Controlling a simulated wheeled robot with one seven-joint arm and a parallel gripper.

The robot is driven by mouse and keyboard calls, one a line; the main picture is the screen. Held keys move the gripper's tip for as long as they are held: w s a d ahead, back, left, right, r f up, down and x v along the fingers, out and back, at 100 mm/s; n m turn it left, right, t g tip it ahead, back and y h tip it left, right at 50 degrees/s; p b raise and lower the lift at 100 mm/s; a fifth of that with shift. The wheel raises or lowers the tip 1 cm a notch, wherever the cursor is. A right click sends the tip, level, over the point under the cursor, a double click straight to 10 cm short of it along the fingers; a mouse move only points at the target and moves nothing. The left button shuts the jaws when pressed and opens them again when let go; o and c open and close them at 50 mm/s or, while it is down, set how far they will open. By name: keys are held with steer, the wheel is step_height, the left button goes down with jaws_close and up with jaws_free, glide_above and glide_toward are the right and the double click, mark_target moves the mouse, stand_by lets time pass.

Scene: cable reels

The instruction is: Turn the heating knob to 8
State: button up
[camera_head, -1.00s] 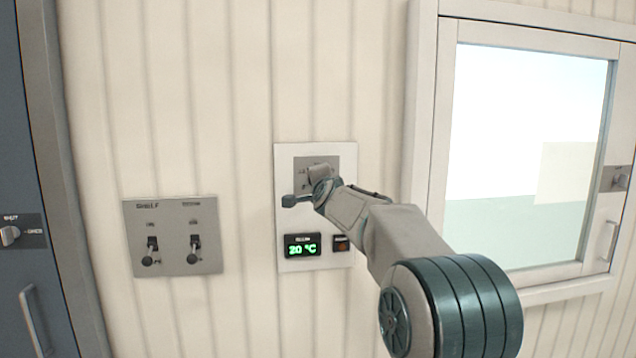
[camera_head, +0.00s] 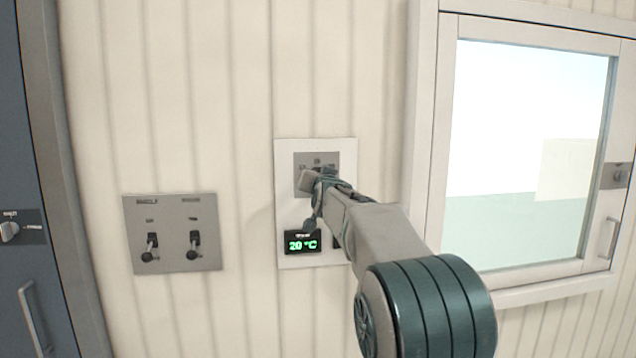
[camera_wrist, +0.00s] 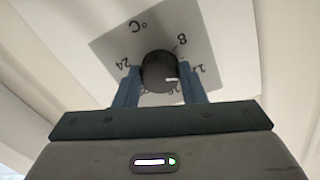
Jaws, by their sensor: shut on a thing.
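The heating knob (camera_wrist: 158,66) is a dark round dial on a grey plate (camera_wrist: 108,46) in the wrist view. The printed 8 (camera_wrist: 182,40) is at its upper right, with 24 at left and °C above. The knob's white mark points right and slightly down, near the 12 but away from the 8. Lower numbers are partly hidden. My gripper (camera_wrist: 160,76) is shut on the knob, one blue finger on each side. In the head view my gripper (camera_head: 314,180) is at the grey plate (camera_head: 328,158) and hides the knob.
Below the plate, a green display (camera_head: 302,243) reads 20 °C. A grey panel with two toggle switches (camera_head: 172,233) is on the wall at left. A framed window (camera_head: 525,150) is at right, and a blue door (camera_head: 25,150) at far left.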

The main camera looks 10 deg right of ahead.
steer(key=shift+d+f+n+b, duration=0.1)
steer(key=shift+n+b, duration=1.1)
steer(key=shift+n, duration=1.3)
steer(key=shift+f+n+b, duration=0.1)
steer(key=shift+n+b, duration=1.05)
steer(key=shift+n, duration=1.35)
steer(key=shift+r, duration=0.1)
steer(key=o, duration=1)
steer(key=shift+s, duration=0.1)
steer(key=shift+s+a+b, duration=0.2)
steer(key=shift+s+b, duration=4.7)
steer(key=shift+s, duration=1.9)
